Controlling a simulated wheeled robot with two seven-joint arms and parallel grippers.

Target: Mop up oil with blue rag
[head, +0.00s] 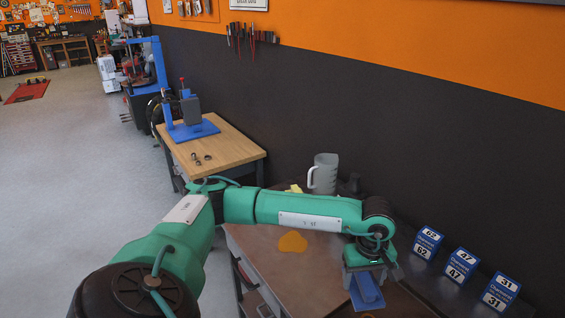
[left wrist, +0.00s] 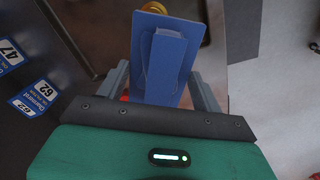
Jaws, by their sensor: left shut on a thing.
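My left gripper (head: 366,283) is shut on the blue rag (head: 369,291), which looks like a flat, stiff rectangle, above the workbench's right part. In the left wrist view, the blue rag (left wrist: 165,55) stands out between the two grey fingers of my left gripper (left wrist: 162,90). A yellow-orange patch of oil (head: 292,242) lies on the brown workbench top, left of the gripper and apart from the rag. A round gold-yellow shape (left wrist: 155,7) shows past the rag's far end; I cannot tell whether it is the oil. My right gripper is not in view.
The workbench (head: 316,262) stands along the dark wall. A grey jug (head: 323,174) and a small yellow thing (head: 294,188) are behind my arm. Several blue number-marked boxes (head: 461,265) line the right side. A wooden table (head: 222,150) stands farther back.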

